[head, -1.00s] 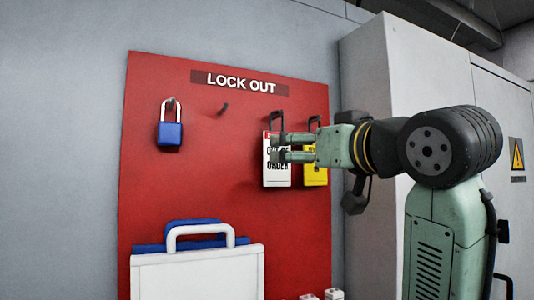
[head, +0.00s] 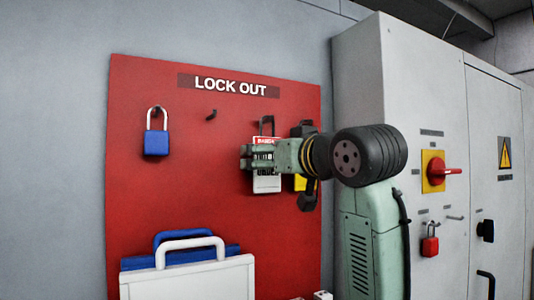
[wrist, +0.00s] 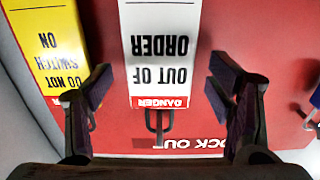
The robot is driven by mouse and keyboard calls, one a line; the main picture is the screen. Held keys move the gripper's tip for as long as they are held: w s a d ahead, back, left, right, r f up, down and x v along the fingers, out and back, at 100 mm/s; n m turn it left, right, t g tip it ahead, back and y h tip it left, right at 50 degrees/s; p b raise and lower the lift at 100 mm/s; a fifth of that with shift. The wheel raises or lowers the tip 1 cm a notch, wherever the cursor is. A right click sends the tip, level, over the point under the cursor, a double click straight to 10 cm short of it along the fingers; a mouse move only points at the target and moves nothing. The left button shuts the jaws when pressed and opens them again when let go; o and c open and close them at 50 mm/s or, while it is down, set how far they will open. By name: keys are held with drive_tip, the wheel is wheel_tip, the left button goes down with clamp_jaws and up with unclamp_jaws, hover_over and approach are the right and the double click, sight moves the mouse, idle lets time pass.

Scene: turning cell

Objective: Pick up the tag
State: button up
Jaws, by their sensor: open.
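The white tag (head: 267,184) has a red DANGER band and reads OUT OF ORDER. It hangs on the red lockout board, partly hidden behind my gripper in the head view. In the wrist view the white tag (wrist: 160,55) appears upside down, centred between my fingers. A yellow tag (wrist: 50,45) reading DO NOT SWITCH ON hangs beside it; in the head view the yellow tag (head: 300,183) is mostly hidden by my arm. My gripper (head: 244,157) is open and empty, in front of the white tag's upper part. I cannot tell how deep the fingers reach.
The red board (head: 200,210) holds a blue padlock (head: 156,142) at left and a bare hook (head: 211,115). A white board with a handle (head: 190,278) stands below. At right, a grey cabinet carries a red switch (head: 440,172) and a red padlock (head: 430,245).

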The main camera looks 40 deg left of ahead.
drive_tip(key=shift+w+a, duration=0.1)
drive_tip(key=shift+a, duration=0.15)
drive_tip(key=c, duration=1.2)
